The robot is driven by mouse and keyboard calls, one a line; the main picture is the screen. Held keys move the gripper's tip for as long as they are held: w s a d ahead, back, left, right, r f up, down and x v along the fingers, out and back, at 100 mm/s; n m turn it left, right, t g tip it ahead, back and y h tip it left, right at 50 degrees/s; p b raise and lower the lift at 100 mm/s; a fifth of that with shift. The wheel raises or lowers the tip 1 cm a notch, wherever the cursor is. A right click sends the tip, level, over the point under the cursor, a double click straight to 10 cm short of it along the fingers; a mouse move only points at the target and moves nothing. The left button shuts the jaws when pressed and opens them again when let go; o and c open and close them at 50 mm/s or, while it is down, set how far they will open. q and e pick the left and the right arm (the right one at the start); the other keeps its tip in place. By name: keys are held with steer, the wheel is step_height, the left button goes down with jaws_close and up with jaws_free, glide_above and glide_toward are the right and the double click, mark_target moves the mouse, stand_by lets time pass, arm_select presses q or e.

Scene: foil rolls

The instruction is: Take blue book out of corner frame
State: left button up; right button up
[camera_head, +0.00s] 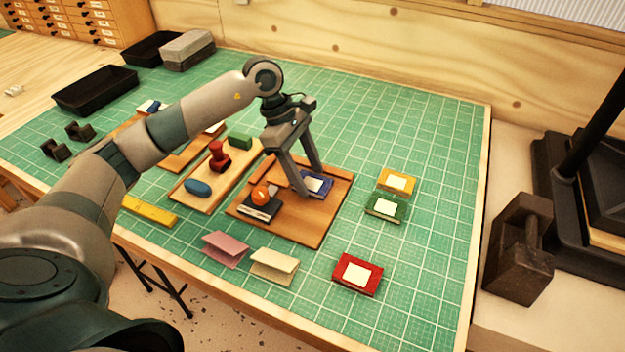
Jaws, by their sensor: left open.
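The blue book (318,187) with a pale label lies on the brown wooden corner frame (300,228), near its back right part. My left gripper (312,181) points down at the blue book with its fingers spread, one nearer and one farther back. The fingers hide part of the book, and I cannot tell whether they touch it. My right gripper is not in view.
A yellow book (397,180), a green book (386,207) and a red book (357,274) lie right of the frame. Pink (226,249) and cream (274,266) folded cards lie in front. The mat's back right is clear.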

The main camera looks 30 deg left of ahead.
mark_target(312, 181)
arm_select(q)
steer(key=shift+f, duration=0.3)
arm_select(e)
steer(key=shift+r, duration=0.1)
arm_select(q)
steer(key=shift+c, duration=0.3)
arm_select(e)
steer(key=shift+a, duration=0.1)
arm_select(q)
steer(key=c, duration=0.8)
steer(key=shift+r, duration=0.1)
